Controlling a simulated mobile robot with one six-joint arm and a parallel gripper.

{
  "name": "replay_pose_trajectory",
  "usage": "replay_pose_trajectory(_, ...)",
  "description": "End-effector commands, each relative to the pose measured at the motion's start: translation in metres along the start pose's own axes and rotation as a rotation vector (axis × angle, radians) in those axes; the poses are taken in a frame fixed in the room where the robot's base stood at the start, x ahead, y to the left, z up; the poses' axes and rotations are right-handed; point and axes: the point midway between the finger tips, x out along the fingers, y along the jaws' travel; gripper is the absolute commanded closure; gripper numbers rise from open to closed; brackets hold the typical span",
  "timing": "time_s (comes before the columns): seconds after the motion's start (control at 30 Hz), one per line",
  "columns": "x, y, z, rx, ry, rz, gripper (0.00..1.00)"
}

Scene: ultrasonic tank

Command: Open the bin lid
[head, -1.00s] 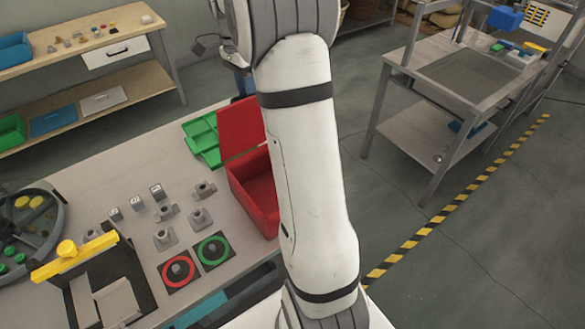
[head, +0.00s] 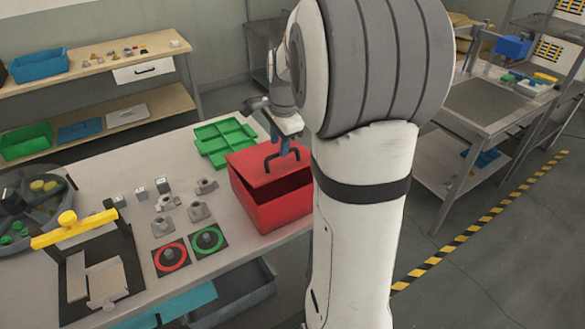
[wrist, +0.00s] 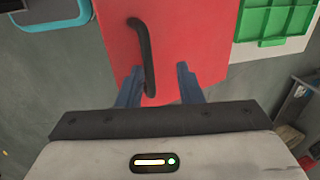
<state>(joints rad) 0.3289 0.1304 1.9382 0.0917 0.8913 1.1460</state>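The red bin (head: 275,212) stands at the right end of the workbench. Its red lid (head: 247,163) is tilted a little above the rim, with a dark gap along the front and right. A dark arched handle (head: 296,152) is on the lid; in the wrist view the handle (wrist: 143,50) runs lengthwise over the red lid (wrist: 190,40). My gripper (head: 283,146) is over the lid at the handle. In the wrist view its blue fingers (wrist: 158,86) are apart, with the handle's near end between them, closer to the left finger. Whether they touch it is unclear.
A green divided tray (head: 224,142) lies behind the bin. Red and green ringed pads (head: 207,240) and small grey parts (head: 199,211) lie left of it. A yellow-barred fixture (head: 75,229) stands at the front left. My arm hides the area right of the bin.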

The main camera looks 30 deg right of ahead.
Motion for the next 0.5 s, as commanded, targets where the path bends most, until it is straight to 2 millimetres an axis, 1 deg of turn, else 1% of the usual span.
replay_pose_trajectory(0.03,0.012,0.006,0.0,0.001,0.0,0.001,0.68)
replay_pose_trajectory(0.3,0.057,0.035,-0.001,0.003,0.0,0.001,0.68)
replay_pose_trajectory(0.33,0.057,0.036,-0.001,0.003,0.001,-0.002,0.68)
replay_pose_trajectory(0.37,0.043,0.033,-0.001,0.002,0.003,-0.007,0.68)
replay_pose_trajectory(0.4,0.033,0.033,-0.002,0.002,0.003,-0.007,0.68)
replay_pose_trajectory(0.5,0.013,0.033,-0.002,0.001,0.003,-0.006,0.68)
